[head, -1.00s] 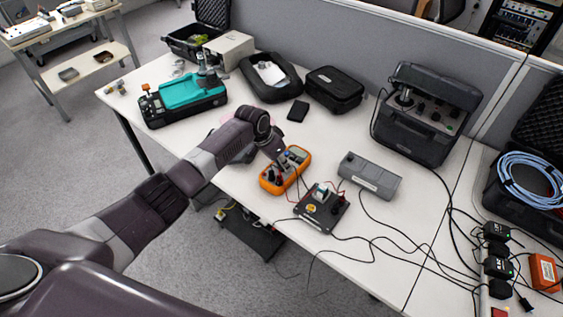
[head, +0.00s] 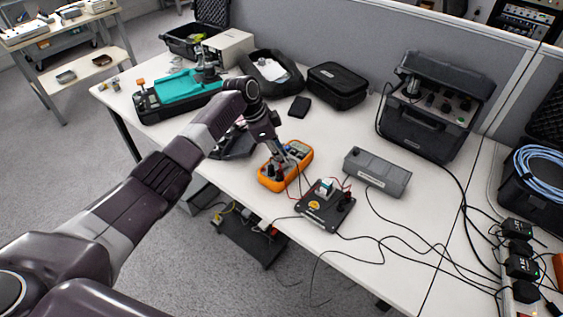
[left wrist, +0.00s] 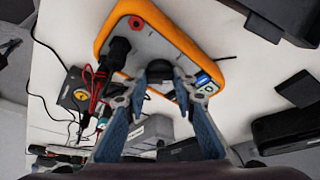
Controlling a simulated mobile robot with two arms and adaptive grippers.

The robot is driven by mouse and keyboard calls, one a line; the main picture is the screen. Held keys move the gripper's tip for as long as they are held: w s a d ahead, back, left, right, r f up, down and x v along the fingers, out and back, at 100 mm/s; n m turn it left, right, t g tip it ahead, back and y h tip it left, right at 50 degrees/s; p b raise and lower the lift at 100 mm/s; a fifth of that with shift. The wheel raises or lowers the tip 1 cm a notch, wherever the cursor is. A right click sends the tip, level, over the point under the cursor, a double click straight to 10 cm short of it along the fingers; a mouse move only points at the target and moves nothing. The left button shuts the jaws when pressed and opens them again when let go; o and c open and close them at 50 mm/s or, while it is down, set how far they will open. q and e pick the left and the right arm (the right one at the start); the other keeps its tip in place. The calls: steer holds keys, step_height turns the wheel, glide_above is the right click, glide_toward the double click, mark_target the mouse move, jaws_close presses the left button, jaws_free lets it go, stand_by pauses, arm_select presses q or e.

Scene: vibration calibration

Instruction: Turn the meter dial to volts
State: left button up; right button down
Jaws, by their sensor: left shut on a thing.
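The orange multimeter (head: 270,183) lies on the white bench, its face partly hidden by my left gripper in the head view. In the left wrist view the meter (left wrist: 113,33) shows its orange rim, grey face, a red socket, a black plug and a small blue screen. My left gripper (head: 285,162) points down over the meter's face. In the left wrist view its two blue-grey fingers (left wrist: 163,84) sit on either side of the black round dial (left wrist: 158,73), closed on it. The dial's pointer and markings cannot be read. My right gripper is in neither view.
A black board with sockets (head: 325,207) stands beside the meter, joined by red and black leads. A grey box (head: 377,172) lies to its right. Loose cables cross the front right of the bench (head: 365,270). A teal device (head: 180,90) and black cases stand behind.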

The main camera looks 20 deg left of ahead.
arm_select(q)
steer(key=shift+m+b, duration=0.4)
steer(key=o, duration=1.1)
steer(key=shift+o, duration=0.2)
steer(key=shift+r, duration=0.1)
steer(key=v, duration=1.1)
steer(key=shift+a+r, duration=0.25)
steer(key=shift+r, duration=0.15)
steer(key=shift+f, duration=0.1)
